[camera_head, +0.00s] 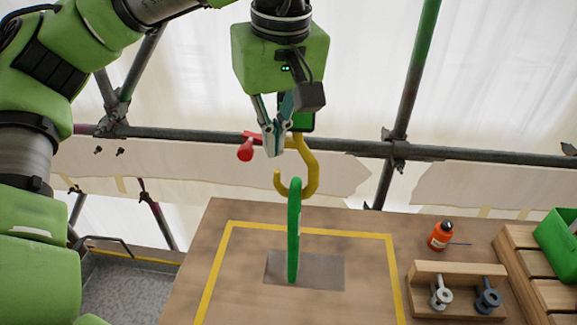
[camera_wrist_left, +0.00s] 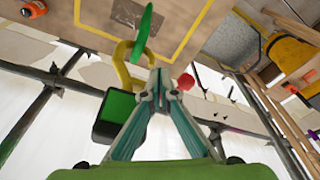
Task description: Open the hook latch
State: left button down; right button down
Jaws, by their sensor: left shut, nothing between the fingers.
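A yellow hook (camera_head: 312,170) hangs below a black and green block (camera_head: 303,121). Its lower curve meets the top of an upright green loop (camera_head: 293,240); I cannot tell for sure whether it passes through. A red knob (camera_head: 246,152) on a short red arm sticks out to the left at the hook's top. My left gripper (camera_head: 271,148) is shut and empty, pointing down just right of the knob, partly in front of the block and red arm. In the left wrist view the fingertips (camera_wrist_left: 160,80) lie between the yellow hook (camera_wrist_left: 124,66) and the red knob (camera_wrist_left: 186,81); contact is unclear.
The green loop stands on a grey plate (camera_head: 325,272) on a wooden table with a yellow taped outline (camera_head: 388,262). At right are an orange bottle (camera_head: 440,236), a wooden rack (camera_head: 445,270) with metal fittings and a green bin (camera_head: 560,235). Scaffold poles (camera_head: 400,120) stand behind.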

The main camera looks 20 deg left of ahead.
jog(key=shift+r+p, duration=1.05)
jog(key=shift+r, duration=0.15)
dwell(0.4)
